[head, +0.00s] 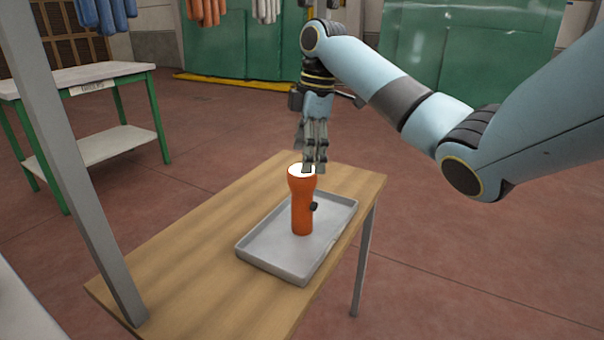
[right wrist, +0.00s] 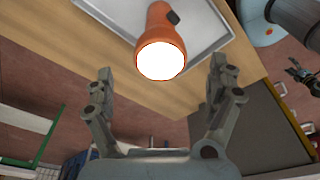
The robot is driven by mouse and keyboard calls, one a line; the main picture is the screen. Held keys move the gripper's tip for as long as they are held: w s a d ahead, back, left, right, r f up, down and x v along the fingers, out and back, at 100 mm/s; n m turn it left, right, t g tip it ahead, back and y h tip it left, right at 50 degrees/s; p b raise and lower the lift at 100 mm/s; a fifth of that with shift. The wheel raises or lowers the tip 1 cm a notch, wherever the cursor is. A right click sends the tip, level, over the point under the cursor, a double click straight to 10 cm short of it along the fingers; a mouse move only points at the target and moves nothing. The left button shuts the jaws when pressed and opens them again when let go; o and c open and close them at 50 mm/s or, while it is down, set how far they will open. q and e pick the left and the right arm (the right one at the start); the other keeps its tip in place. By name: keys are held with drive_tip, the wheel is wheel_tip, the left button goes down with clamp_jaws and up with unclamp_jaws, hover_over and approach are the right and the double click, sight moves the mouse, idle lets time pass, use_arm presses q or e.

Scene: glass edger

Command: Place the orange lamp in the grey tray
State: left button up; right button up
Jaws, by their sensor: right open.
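The orange lamp (head: 302,208) stands upright in the grey tray (head: 270,264), its white lens facing up and a black knob on its side. The right wrist view shows the lamp (right wrist: 158,22) lens-on, with the tray (right wrist: 205,30) behind it. My right gripper (head: 314,168) is open, pointing down at the lamp's top. In the right wrist view its fingers (right wrist: 160,82) are spread wide, with nothing between them. A small dark claw-like part, probably my left gripper (right wrist: 303,76), shows at the right edge of that view; its jaws are unclear.
The tray lies on a wooden table (head: 190,250) with bare wood to its left. A grey post (head: 65,150) rises at the table's left end. A green-framed bench (head: 75,75) stands at the back left. Gloves (head: 205,10) hang at the top.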

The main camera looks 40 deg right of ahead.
drive_tip(key=shift+s+d+r, duration=0.1)
drive_tip(key=shift+r, duration=0.8)
drive_tip(key=shift+s+d+r, duration=0.1)
drive_tip(key=shift+r, duration=0.8)
